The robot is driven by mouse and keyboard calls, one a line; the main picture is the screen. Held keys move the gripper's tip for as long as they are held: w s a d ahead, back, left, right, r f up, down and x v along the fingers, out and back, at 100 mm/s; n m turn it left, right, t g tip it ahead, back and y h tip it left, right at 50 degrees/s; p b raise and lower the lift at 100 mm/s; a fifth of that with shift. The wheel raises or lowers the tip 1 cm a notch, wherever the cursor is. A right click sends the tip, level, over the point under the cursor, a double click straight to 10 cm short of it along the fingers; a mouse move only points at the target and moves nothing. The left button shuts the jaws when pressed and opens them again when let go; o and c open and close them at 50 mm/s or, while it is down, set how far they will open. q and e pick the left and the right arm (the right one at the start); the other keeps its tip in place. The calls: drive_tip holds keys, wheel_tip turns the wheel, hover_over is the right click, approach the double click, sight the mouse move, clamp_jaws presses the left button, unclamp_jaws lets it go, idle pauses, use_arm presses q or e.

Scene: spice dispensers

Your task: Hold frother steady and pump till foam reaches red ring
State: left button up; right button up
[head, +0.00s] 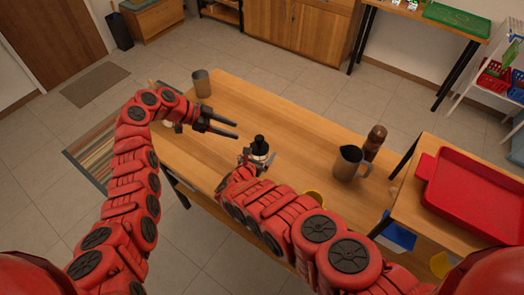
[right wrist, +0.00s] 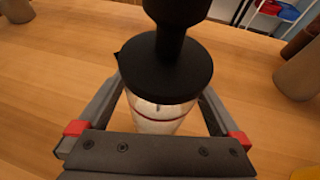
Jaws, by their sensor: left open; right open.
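The frother (head: 260,147) stands upright on the wooden table, with a black lid and plunger knob on a clear glass body. In the right wrist view the frother (right wrist: 178,68) shows its red ring (right wrist: 165,117) below the lid, with white contents in the glass. The exact foam level against the ring is hard to tell. My right gripper (head: 257,161) is open, its fingers on either side of the glass; the lid partly hides them in the right wrist view. My left gripper (head: 236,130) is open and empty, left of the frother and apart from it.
A metal pitcher (head: 349,164) and a brown mill (head: 375,142) stand to the right on the wooden table (head: 285,110). A grey cup (head: 202,83) stands at the far left. A red tray (head: 478,195) lies on a side table. The table behind the frother is clear.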

drive_tip(key=shift+w+d, duration=0.25)
drive_tip(key=shift+w, duration=0.25)
drive_tip(key=c, duration=1.5)
